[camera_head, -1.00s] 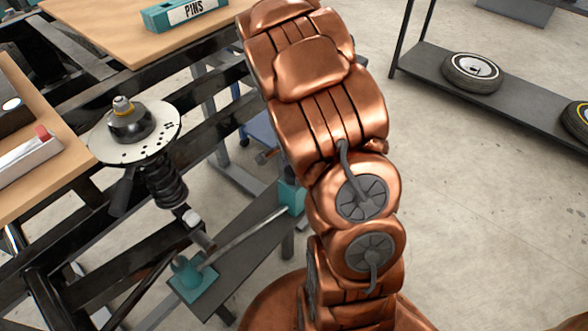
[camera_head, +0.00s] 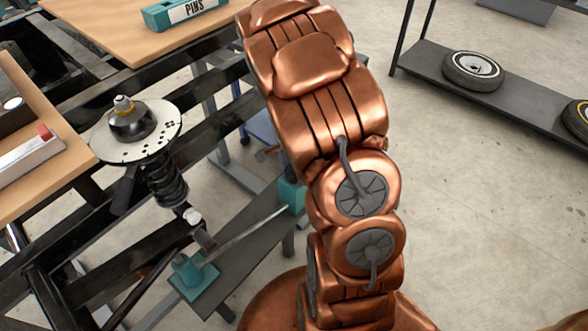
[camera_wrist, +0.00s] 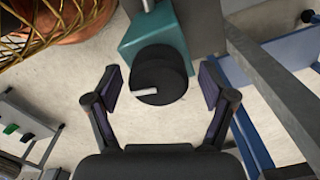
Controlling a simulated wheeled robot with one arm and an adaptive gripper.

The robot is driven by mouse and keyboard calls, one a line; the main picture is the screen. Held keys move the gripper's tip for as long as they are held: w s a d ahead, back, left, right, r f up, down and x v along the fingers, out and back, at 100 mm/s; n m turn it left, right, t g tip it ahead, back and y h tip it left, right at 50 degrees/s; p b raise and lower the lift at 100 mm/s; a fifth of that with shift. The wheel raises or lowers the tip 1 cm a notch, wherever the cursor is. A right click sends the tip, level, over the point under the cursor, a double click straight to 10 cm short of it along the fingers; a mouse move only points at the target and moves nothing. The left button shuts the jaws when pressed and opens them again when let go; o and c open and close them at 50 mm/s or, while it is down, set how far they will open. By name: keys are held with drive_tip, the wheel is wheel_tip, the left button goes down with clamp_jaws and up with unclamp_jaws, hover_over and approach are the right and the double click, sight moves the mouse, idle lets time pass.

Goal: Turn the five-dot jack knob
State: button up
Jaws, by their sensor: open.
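In the wrist view a round black knob (camera_wrist: 160,70) with a white pointer bar sits at the end of a teal block (camera_wrist: 152,32). My gripper (camera_wrist: 160,86) is open, with one finger to each side of the knob and a visible gap on both sides. Whether the fingertips are level with the knob in depth I cannot tell. No five-dot mark is readable on the knob. The head view shows a teal jack end (camera_head: 290,194) beside my arm and another teal jack block (camera_head: 194,276) lower left, joined by a rod. My gripper is hidden there.
A spring strut with a pale perforated disc (camera_head: 107,149) stands left of my arm, amid black frame rails. A teal PINS box (camera_head: 185,12) lies on a wooden top. A shelf (camera_head: 430,80) with wheels is at right. In the wrist view a blue-grey frame (camera_wrist: 270,90) stands close at right.

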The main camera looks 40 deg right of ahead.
wheel_tip(320, 180, up, 12)
idle(0.8)
